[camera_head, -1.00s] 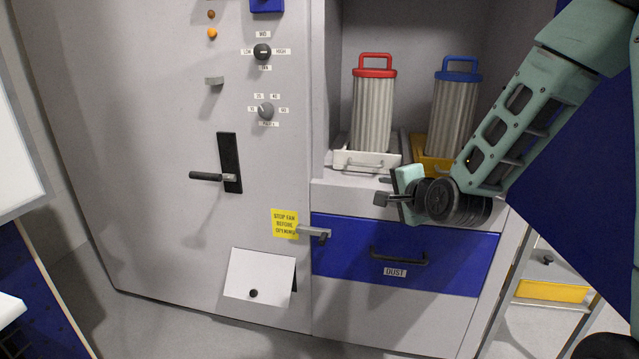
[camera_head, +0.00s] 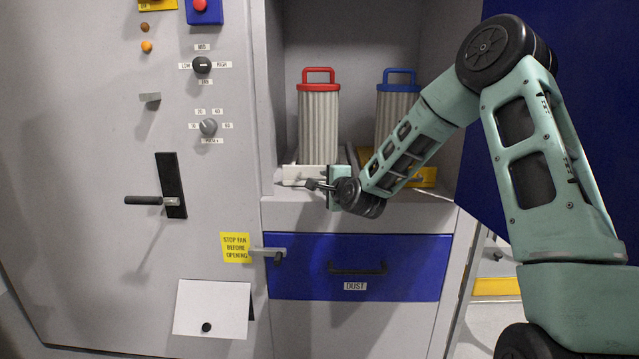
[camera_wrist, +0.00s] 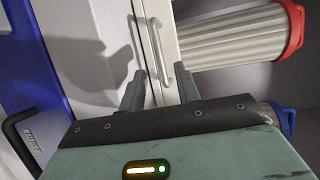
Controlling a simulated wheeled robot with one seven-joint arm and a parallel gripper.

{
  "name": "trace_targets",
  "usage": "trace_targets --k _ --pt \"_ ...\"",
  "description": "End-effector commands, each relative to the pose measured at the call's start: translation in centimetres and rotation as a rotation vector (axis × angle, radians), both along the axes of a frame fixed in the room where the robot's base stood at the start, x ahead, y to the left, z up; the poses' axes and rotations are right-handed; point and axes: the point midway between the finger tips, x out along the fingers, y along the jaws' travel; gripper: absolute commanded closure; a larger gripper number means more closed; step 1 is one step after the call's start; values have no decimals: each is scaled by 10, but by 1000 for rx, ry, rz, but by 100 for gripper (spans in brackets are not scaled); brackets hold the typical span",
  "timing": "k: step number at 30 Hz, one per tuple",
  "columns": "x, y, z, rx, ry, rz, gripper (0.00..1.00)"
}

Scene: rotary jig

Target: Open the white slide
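The white slide (camera_head: 291,176) sits in the open bay, with the red-topped filter (camera_head: 319,125) standing on it. In the wrist view, the white slide (camera_wrist: 152,45) has a thin bar handle (camera_wrist: 160,48) on its front. My gripper (camera_head: 314,186) is in front of the slide and hides part of its front in the head view. In the wrist view my gripper (camera_wrist: 161,84) is open, its two fingers apart on either side of the handle's near end. Nothing is held. Contact with the handle cannot be told.
A blue-topped filter (camera_head: 397,110) stands on a yellow slide (camera_head: 425,177) to the right, partly behind my arm. Below is a blue dust drawer (camera_head: 405,285) with a black handle. A latch (camera_head: 270,253) sits at its left, beside a yellow sign (camera_head: 235,247).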

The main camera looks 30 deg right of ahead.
Motion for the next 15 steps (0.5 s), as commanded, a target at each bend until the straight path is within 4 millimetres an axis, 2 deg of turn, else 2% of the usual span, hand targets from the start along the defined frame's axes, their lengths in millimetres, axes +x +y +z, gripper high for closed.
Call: trace_targets --k 1,6,15 --pt "10 -1 -3 1 -1 1 67" --pt "34 -6 -7 1 -1 1 67" --pt "48 -9 -9 -1 0 1 67"
